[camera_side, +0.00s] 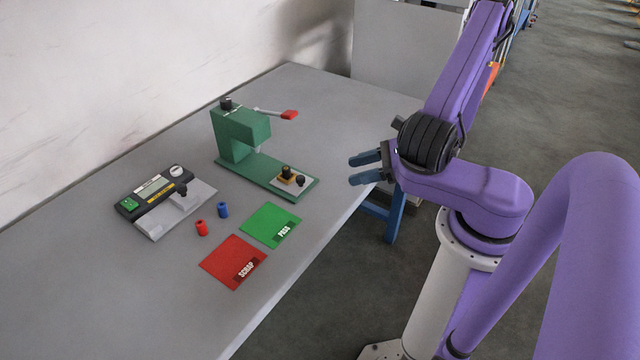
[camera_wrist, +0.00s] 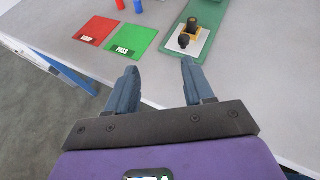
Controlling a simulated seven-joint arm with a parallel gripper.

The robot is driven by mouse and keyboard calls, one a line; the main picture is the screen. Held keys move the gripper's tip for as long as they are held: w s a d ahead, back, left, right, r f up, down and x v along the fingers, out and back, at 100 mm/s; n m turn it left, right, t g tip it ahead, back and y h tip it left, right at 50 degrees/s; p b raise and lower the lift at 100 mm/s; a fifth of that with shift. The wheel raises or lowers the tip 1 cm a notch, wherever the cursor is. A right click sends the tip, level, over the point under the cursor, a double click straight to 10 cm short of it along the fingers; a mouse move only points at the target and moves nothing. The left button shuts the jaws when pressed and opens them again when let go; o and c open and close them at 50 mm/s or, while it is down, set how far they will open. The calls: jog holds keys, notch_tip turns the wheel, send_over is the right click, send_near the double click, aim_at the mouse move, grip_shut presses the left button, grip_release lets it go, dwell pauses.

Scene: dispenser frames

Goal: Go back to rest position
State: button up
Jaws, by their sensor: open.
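My gripper (camera_side: 364,168) is open and empty, above the right edge of the grey table (camera_side: 330,110) in the side view. Its two blue-grey fingers stand apart, and in the wrist view the gripper (camera_wrist: 157,82) shows only table surface and edge between them. The purple arm is bent, with the gripper pointing left toward the bench items. Nothing touches the fingers.
A green press (camera_side: 240,132) with a red-tipped lever stands at the table's back. A gauge (camera_side: 165,200), red cylinder (camera_side: 201,228), blue cylinder (camera_side: 223,210), green PASS mat (camera_side: 268,222) and red SCRAP mat (camera_side: 228,262) lie left and front. A white wall (camera_side: 130,70) rises behind.

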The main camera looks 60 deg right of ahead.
jog(key=a+r+n+g+y, duration=0.45)
jog(key=a+n+g, duration=0.25)
jog(key=n+g, duration=0.7)
jog(key=s+a+r+n+t+h, duration=0.1)
jog(key=s+a+r+n+h, duration=0.2)
jog(key=n, duration=1.1)
jog(key=s+a+r+n+t+h, duration=0.1)
jog(key=s+a+r+n+h, duration=0.2)
jog(key=s+r+n+h, duration=0.4)
jog(key=s+n, duration=0.2)
jog(key=n, duration=0.4)
jog(key=shift+s+r+n+t, duration=0.2)
jog(key=shift+n+t, duration=0.1)
jog(key=shift+n, duration=0.1)
